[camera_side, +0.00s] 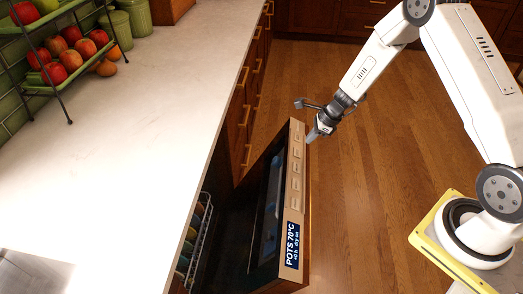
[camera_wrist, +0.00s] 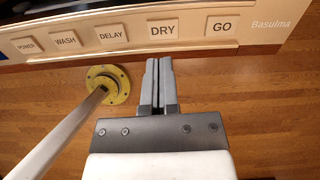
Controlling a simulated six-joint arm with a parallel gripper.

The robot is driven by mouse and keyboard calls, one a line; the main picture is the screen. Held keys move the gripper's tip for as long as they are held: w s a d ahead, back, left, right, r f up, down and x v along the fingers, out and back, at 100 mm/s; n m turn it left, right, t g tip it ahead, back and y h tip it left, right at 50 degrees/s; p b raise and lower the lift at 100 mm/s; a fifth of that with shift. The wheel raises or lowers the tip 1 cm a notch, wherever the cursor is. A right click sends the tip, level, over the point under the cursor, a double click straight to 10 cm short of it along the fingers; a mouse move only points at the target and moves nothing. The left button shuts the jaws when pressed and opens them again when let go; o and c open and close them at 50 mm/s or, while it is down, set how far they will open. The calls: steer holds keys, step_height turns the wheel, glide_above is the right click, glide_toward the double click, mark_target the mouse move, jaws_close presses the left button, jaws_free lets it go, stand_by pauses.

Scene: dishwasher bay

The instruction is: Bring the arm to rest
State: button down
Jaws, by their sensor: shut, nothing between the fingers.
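My gripper (camera_side: 312,136) is shut and empty at the far end of the dishwasher door, close beside its control panel. In the wrist view its two fingers (camera_wrist: 159,68) are together and point toward the panel (camera_wrist: 240,25), just below the DRY button (camera_wrist: 163,31). I cannot tell whether the fingertips touch the panel. The dishwasher door (camera_side: 297,190) stands partly open. Its display (camera_side: 292,246) reads POTS 70°C and a smaller line below.
A pale counter (camera_side: 130,120) fills the left, with a fruit rack (camera_side: 68,115) and green canisters (camera_side: 137,17). A dish rack (camera_side: 203,235) shows inside the dishwasher. Wooden floor (camera_side: 355,190) is clear right of the door. A pole on a yellow round foot (camera_wrist: 122,90) shows in the wrist view.

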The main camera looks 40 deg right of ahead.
steer(key=s+a+r+n+h, duration=0.2)
steer(key=s+a+r+n, duration=0.2)
steer(key=s+r+n, duration=0.4)
steer(key=s+a+r+n+g+h, duration=0.1)
steer(key=s+a+r+n, duration=0.4)
steer(key=n, duration=1.3)
steer(key=s+r, duration=0.3)
steer(key=s, duration=0.3)
steer(key=shift+r+n+h, duration=0.25)
steer(key=shift+n+h, duration=0.05)
steer(key=shift+h, duration=0.1)
